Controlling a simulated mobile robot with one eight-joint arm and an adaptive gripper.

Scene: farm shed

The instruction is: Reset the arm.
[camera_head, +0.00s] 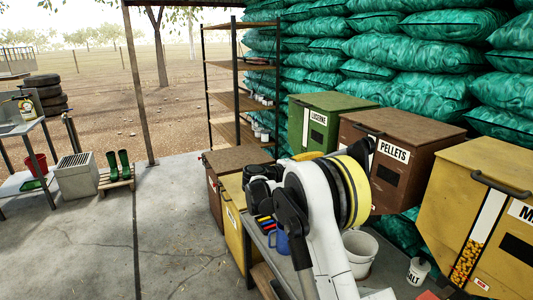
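My white arm rises from the bottom centre of the view and is bent in front of the bench. Dark parts at its far end, left of the bend, may be my gripper (262,186). They are over the near end of the bench, close to the yellow bin. The fingers cannot be made out, so I cannot tell whether they are open or holding anything. The arm hides part of the bench (264,250) and some of what stands on it.
A blue mug (279,242), a white bucket (359,251) and a salt tub (417,271) are near the arm. Behind stand the green lucerne bin (328,103), brown pellets bin (425,132) and a yellow bin (465,190).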

